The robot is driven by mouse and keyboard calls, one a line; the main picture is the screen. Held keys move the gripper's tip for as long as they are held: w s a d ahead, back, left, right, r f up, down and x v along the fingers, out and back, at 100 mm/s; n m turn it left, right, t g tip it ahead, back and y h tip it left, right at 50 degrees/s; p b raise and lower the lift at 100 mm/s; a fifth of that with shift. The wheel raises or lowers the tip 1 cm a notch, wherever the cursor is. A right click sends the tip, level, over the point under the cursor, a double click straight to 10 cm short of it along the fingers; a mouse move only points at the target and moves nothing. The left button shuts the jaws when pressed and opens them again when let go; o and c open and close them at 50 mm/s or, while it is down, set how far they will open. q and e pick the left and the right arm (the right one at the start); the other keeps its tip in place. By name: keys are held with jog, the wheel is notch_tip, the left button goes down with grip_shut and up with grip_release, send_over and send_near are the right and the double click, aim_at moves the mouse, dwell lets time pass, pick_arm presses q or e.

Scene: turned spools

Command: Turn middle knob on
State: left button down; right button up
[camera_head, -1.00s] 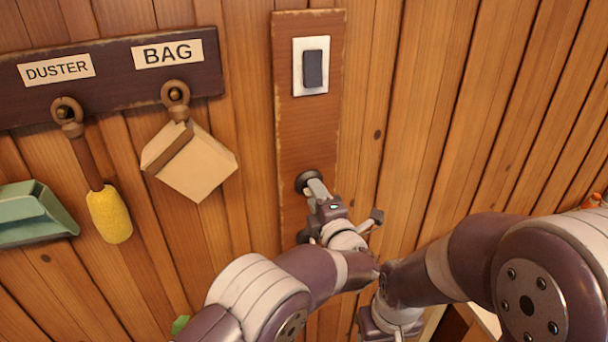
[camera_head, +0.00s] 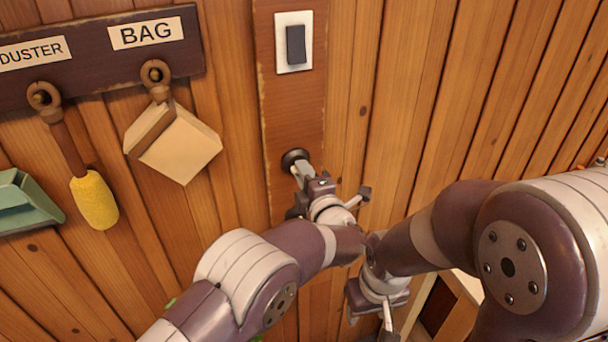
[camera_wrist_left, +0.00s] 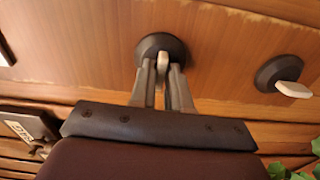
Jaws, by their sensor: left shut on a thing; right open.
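The middle knob (camera_head: 291,157) has a dark round base on the brown wall board (camera_head: 292,115), below the switch. My left gripper (camera_head: 301,172) is shut on its pale lever. In the left wrist view the knob (camera_wrist_left: 152,46) is at top centre, and the lever (camera_wrist_left: 162,60) stands between my left fingertips (camera_wrist_left: 161,72). The fingers cover part of the lever. Another dark knob (camera_wrist_left: 270,70) with a pale lever sits to the right there. My right gripper (camera_head: 388,318) is open and empty at the bottom of the head view, away from the board.
A white-framed switch (camera_head: 295,43) with a dark rocker is higher on the board. To the left, a rack (camera_head: 95,66) holds a yellow duster (camera_head: 94,203) and a tan bag (camera_head: 180,147); a green dustpan (camera_head: 25,205) is at the left edge. My arms are close together.

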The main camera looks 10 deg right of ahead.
pick_arm(q)
jog(key=shift+m+p, duration=0.5)
jog(key=shift+m, duration=8.1)
jog(key=c, duration=1.1)
grip_release()
jog(key=shift+w, duration=0.1)
